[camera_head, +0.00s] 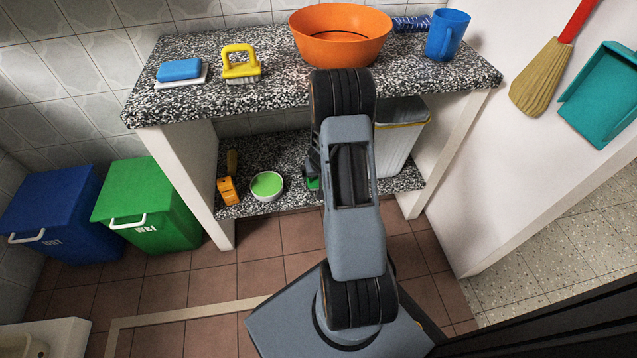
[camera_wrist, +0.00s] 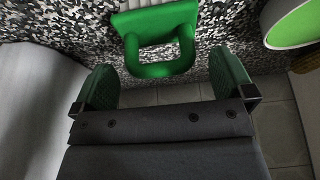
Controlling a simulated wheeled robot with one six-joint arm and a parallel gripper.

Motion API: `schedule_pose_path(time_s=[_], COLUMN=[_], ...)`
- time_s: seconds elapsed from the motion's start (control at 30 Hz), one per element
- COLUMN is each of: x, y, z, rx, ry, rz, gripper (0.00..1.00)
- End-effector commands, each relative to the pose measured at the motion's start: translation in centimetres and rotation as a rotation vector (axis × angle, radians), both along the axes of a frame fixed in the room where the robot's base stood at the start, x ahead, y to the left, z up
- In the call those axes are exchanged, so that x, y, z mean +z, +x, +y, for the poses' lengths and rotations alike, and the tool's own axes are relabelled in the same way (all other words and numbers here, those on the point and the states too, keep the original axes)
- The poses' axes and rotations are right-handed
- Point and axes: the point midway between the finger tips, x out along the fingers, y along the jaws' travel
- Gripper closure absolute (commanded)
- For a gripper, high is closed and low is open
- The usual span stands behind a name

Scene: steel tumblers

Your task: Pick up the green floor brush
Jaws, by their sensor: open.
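The green floor brush (camera_wrist: 158,42) lies on the speckled lower shelf, its looped handle toward my gripper in the wrist view. In the head view only a small green patch (camera_head: 312,183) shows beside my arm, and I cannot tell whether it is the brush or a finger pad. My gripper (camera_wrist: 163,82) is open and empty, its two green-padded fingers spread wide on either side of the handle's line. The handle loop lies just ahead of the gap, apart from both fingers. In the head view my arm hides most of the gripper.
A white bin (camera_head: 399,145) stands to the right. The worktop (camera_head: 222,98) overhangs the shelf.

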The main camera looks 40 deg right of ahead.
Motion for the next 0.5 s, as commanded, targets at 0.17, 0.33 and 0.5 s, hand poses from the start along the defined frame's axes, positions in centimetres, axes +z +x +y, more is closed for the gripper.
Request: schedule_pose_path(time_s=[0.17, 0.33, 0.5], x=[-2.5, -4.1, -4.5], y=[0.8, 1.5, 1.7], z=[-0.5, -0.8, -0.9], rx=[-0.003, -0.002, -0.002], ry=[0.001, 0.001, 0.001], rz=[0.002, 0.001, 0.001], gripper=[0.00, 0.00, 0.00])
